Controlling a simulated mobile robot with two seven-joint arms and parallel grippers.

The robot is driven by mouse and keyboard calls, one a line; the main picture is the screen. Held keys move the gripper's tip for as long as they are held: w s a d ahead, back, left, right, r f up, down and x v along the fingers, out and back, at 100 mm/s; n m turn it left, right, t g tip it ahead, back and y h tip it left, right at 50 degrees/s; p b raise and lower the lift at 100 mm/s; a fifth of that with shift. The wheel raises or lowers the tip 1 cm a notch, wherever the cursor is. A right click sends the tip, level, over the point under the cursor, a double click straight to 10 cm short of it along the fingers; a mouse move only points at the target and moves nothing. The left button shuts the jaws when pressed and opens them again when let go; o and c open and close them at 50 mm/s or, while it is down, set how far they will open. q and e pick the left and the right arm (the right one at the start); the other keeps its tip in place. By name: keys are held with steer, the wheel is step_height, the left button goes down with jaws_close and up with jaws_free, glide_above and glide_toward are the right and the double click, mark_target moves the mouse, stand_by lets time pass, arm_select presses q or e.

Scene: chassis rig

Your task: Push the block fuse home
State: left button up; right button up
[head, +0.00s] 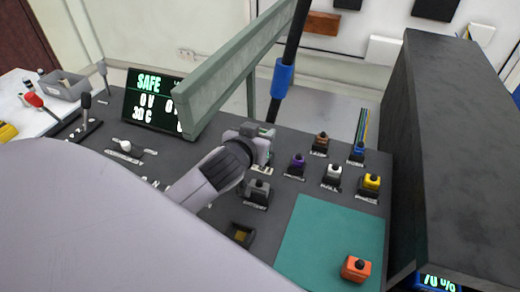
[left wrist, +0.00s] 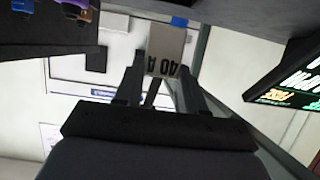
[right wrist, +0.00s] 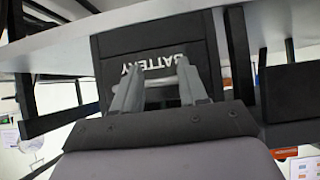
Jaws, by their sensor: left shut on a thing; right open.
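The block fuse (left wrist: 167,48) is a pale block marked "40 A" in the left wrist view. My left gripper (left wrist: 158,72) is shut on it, with the fuse sticking out past the fingertips. In the head view my left gripper (head: 262,145) is low over the dark panel (head: 225,220), behind a grey capped plug (head: 258,190). There the gripper mostly hides the fuse and its seat, so I cannot tell how deep it sits. My right gripper (right wrist: 157,85) is open and empty in front of a dark box marked "BATTERY" (right wrist: 160,42); it is not in the head view.
A green-grey rail (head: 225,75) and a dark cable with a blue sleeve (head: 283,80) rise close behind the left gripper. Several coloured plugs stand to its right. An orange plug (head: 355,268) lies on the teal mat (head: 325,235). The display (head: 155,100) reads "SAFE".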

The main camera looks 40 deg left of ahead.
arm_select(q)
steer(key=shift+f+b, duration=0.35)
steer(key=shift+f, duration=1.9)
steer(key=shift+f, duration=0.2)
steer(key=o, duration=1)
steer(key=shift+o, duration=0.2)
steer(key=shift+r, duration=0.15)
steer(key=shift+s+r, duration=0.1)
steer(key=v, duration=1.2)
steer(key=shift+d, duration=0.1)
